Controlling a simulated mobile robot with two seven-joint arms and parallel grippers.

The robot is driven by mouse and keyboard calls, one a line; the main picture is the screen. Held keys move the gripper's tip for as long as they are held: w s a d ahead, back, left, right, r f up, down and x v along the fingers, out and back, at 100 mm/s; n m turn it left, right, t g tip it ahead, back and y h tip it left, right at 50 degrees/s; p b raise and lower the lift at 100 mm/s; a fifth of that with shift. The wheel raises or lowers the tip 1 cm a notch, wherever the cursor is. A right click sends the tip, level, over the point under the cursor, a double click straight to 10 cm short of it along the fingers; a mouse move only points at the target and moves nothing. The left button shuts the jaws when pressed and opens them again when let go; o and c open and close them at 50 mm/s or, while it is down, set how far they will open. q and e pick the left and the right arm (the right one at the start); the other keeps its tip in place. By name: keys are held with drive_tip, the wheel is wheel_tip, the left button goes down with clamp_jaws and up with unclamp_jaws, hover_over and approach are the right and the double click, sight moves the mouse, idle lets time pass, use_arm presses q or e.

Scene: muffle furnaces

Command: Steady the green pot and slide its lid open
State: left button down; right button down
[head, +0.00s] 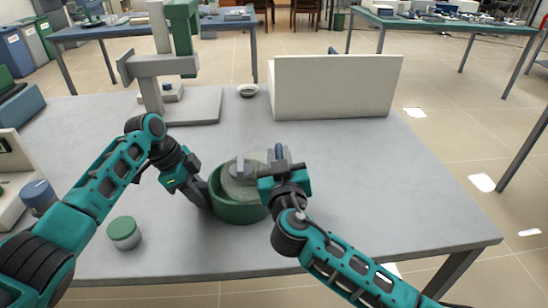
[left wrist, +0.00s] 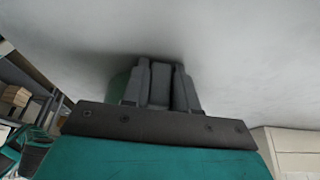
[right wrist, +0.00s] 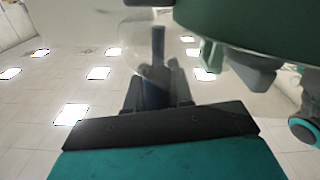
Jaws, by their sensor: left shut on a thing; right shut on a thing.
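The green pot (head: 236,211) stands on the grey table near its front middle. Its grey lid (head: 238,183) lies over the opening, with some green rim showing around it. My left gripper (head: 205,197) is shut on the pot at its left side; the held part is mostly hidden. In the left wrist view its fingers (left wrist: 160,85) are close together, with a bit of green beside them. My right gripper (head: 279,160) is at the lid's right side, shut on the lid's dark knob. In the right wrist view a dark upright piece (right wrist: 157,85) stands between the fingers.
A small green-topped jar (head: 124,233) stands left of the pot. A blue-topped jar (head: 39,196) is further left. A grey stand (head: 155,75) and a white box (head: 335,87) stand behind, with a small bowl (head: 248,90) between them. The table's right part is clear.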

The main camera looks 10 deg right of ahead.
use_arm(q)
drive_tip(key=shift+a, duration=0.2)
use_arm(e)
drive_tip(key=d, duration=0.8)
drive_tip(key=shift+d, duration=0.3)
idle(0.9)
drive_tip(key=shift+d, duration=0.15)
idle(0.6)
drive_tip(key=c, duration=1.1)
unclamp_jaws()
use_arm(q)
drive_tip(key=shift+d, duration=0.1)
use_arm(e)
drive_tip(key=shift+s, duration=0.15)
use_arm(q)
drive_tip(key=shift+d, duration=0.1)
use_arm(e)
drive_tip(key=s, duration=1.1)
drive_tip(key=shift+s, duration=0.4)
use_arm(q)
drive_tip(key=c, duration=0.9)
unclamp_jaws()
